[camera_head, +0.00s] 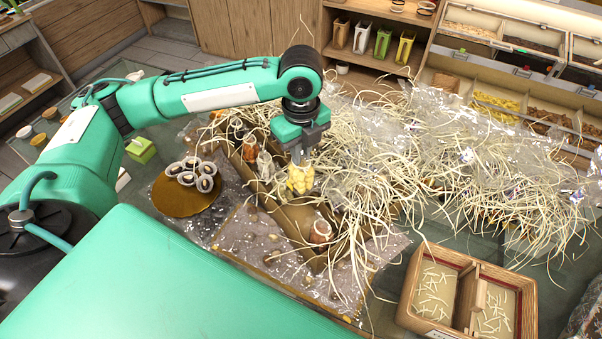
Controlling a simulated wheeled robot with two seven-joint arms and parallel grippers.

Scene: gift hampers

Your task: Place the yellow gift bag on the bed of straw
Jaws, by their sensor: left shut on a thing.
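My left gripper (300,160) points down over the cardboard hamper box (268,212) and is shut on the yellow gift bag (300,180). The bag is at the box, close to the straw; I cannot tell whether it touches the straw. The bed of straw (365,165) spreads in pale strands in and around the box and spills over its right side. My right gripper is not in view.
A brown jar (320,232) stands in the box's near end. A round board (185,195) with small cups is left of it. A two-part wooden tray (470,295) lies at lower right. Tangled straw and clear wrapping cover the table's right side.

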